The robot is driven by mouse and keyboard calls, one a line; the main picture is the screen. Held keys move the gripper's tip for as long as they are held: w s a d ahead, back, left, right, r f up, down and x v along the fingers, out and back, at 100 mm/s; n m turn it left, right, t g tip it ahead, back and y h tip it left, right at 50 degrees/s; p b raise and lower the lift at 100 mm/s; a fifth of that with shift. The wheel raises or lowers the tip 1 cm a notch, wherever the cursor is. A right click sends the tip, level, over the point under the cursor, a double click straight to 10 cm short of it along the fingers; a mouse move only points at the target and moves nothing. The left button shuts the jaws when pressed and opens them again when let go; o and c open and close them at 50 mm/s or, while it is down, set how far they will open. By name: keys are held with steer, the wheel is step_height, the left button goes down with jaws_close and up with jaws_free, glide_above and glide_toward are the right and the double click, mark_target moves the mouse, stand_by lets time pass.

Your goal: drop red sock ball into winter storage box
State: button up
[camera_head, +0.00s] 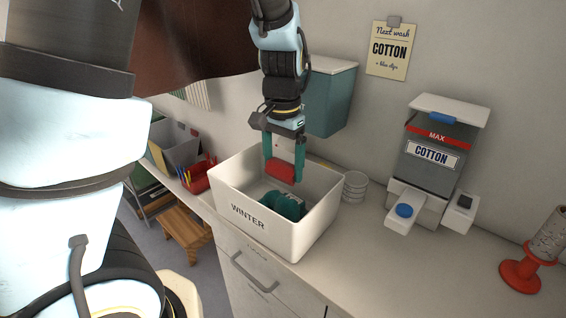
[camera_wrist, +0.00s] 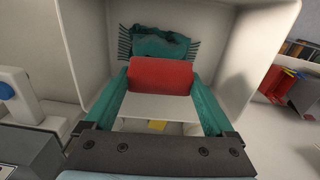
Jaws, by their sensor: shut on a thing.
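The white winter storage box (camera_head: 318,233), lettered WINTER, stands on the counter in the head view. My gripper (camera_head: 284,168) points down over the box, its teal fingers shut on the red sock ball (camera_head: 280,171). In the wrist view the red sock ball (camera_wrist: 160,76) sits between the two fingertips (camera_wrist: 160,82). The ball appears within the box's opening, near its rim height; the exact height is hard to tell. A teal fringed cloth (camera_head: 284,205) lies inside the box, and it also shows beyond the ball in the wrist view (camera_wrist: 158,42).
A COTTON dispenser (camera_head: 432,150) stands right of the box, with small stacked white cups (camera_head: 355,186) between. A red spool stand (camera_head: 520,276) is at far right. A red bin (camera_head: 199,176) and a grey bin (camera_head: 180,153) are left. The front counter right of the box is clear.

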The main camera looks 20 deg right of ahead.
mark_target(283, 162)
steer(key=o, duration=1.1)
steer(key=shift+c, duration=0.2)
step_height(283, 162, up, 11)
steer(key=b, duration=0.2)
steer(key=shift+f, duration=0.1)
steer(key=a+f+n, duration=0.5)
steer(key=a, duration=0.7)
steer(key=w+a+f+n+t, duration=0.1)
steer(key=a+f+n, duration=0.4)
steer(key=a, duration=0.8)
steer(key=shift+a+f+t, duration=0.15)
steer(key=shift+f+t, duration=0.15)
steer(key=shift+f, duration=0.35)
